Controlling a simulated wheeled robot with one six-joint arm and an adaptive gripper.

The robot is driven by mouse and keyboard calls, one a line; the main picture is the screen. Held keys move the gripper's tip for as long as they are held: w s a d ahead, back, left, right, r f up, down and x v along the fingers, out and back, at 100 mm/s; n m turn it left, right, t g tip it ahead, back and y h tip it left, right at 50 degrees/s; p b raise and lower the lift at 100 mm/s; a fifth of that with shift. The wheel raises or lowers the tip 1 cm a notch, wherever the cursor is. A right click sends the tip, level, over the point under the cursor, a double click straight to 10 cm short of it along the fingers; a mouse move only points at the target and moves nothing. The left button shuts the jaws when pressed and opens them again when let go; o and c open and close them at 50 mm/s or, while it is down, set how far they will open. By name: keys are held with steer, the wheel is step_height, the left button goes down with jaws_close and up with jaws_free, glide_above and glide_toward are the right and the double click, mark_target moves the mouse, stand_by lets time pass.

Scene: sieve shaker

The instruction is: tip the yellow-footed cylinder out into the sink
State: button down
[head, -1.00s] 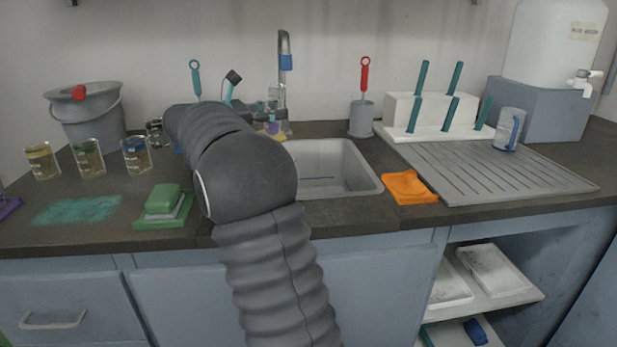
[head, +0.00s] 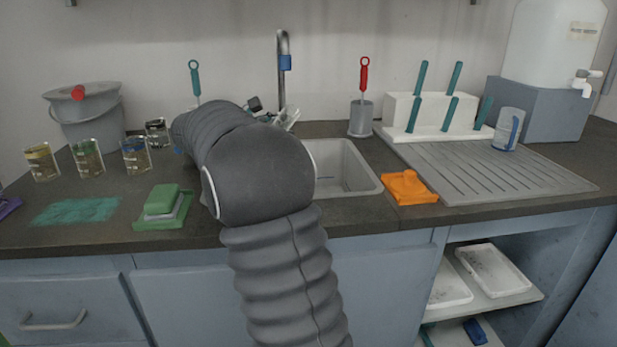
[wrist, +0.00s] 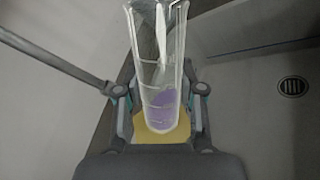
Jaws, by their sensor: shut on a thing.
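The yellow-footed cylinder is a clear graduated tube (wrist: 158,55) with a yellow foot (wrist: 157,138) and purple contents (wrist: 163,108) low inside, near the foot. My gripper (wrist: 160,100) is shut on it, one finger on each side. In the head view the clear tube (head: 288,118) shows past my arm, tilted with its mouth up and to the right; its foot and most of my gripper are hidden. The sink (head: 362,165) lies below and to the right, and its drain (wrist: 293,86) shows in the wrist view.
The faucet (head: 282,65) rises behind the sink, close to the cylinder. Several beakers (head: 88,158) and a grey bucket (head: 88,120) stand at left.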

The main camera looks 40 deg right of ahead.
steer(key=shift+f+m, duration=0.15)
steer(key=shift+m, duration=0.25)
steer(key=shift+f+m+b, duration=0.4)
steer(key=shift+f, duration=0.3)
steer(key=shift+w+f+b, duration=0.1)
steer(key=shift+f+b, duration=0.35)
steer(key=shift+b, duration=0.35)
steer(key=shift+r, duration=0.15)
steer(key=shift+m, duration=0.3)
steer(key=shift+w+f+m+t+y+b, duration=0.25)
steer(key=shift+m+t+b, duration=0.35)
steer(key=shift+b, duration=0.95)
steer(key=shift+s+f+m+t+b, duration=0.15)
steer(key=shift+f+m+b, duration=0.35)
steer(key=shift+f+b, duration=1)
steer(key=shift+s+f+m+t+b, duration=0.15)
steer(key=shift+f+m+b, duration=0.55)
steer(key=shift+b, duration=1.3)
steer(key=shift+s+d+r+m+y+b, duration=0.1)
steer(key=shift+s+r+m+y+b, duration=0.2)
steer(key=shift+b, duration=0.5)
